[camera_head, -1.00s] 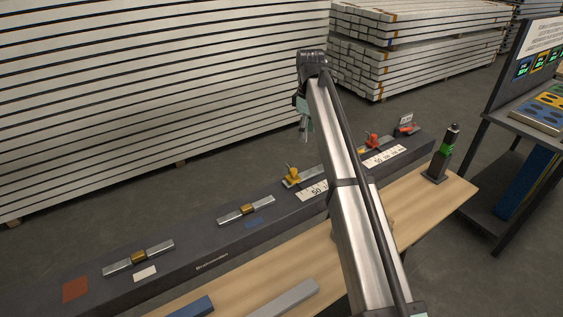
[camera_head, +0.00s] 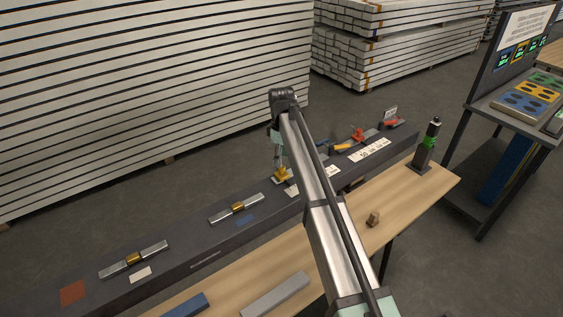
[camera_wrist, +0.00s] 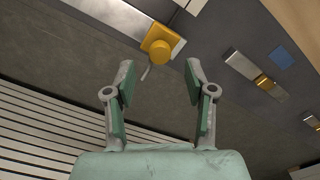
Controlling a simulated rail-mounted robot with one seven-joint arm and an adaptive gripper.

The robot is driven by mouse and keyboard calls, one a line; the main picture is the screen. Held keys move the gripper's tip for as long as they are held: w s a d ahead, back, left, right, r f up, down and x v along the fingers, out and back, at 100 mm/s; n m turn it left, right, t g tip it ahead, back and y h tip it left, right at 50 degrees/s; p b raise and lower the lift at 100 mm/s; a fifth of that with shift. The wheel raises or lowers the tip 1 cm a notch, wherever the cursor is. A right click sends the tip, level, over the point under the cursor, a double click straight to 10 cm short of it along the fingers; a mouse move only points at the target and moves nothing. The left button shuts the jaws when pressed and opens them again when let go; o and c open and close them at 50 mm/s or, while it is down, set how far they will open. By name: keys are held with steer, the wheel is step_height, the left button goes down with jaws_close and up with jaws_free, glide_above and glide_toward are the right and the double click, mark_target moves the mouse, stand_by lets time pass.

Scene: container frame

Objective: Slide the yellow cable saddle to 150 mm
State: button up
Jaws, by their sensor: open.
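The yellow cable saddle (camera_head: 282,177) sits on a metal rail on the dark beam in the head view. In the wrist view the saddle (camera_wrist: 157,42) is at the top centre, with a round knob and a thin lever pointing down toward my fingers. My gripper (camera_wrist: 159,72) is open and empty; its two green-padded fingers are apart, just short of the saddle in the picture. In the head view my gripper (camera_head: 279,158) hangs directly above the saddle and partly covers it. A white scale plate (camera_head: 370,150) stands along the rail; its numbers near the saddle are partly hidden by my arm.
A red saddle (camera_head: 357,135) sits farther right along the beam. Two short rails with gold blocks (camera_head: 237,208) (camera_head: 134,258) lie to the left. A dark device with a green band (camera_head: 429,143) and a small brown block (camera_head: 374,219) stand on the wooden bench.

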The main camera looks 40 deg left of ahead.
mark_target(281, 172)
steer(key=shift+f+p, duration=0.35)
steer(key=shift+f, duration=1.65)
jaws_close()
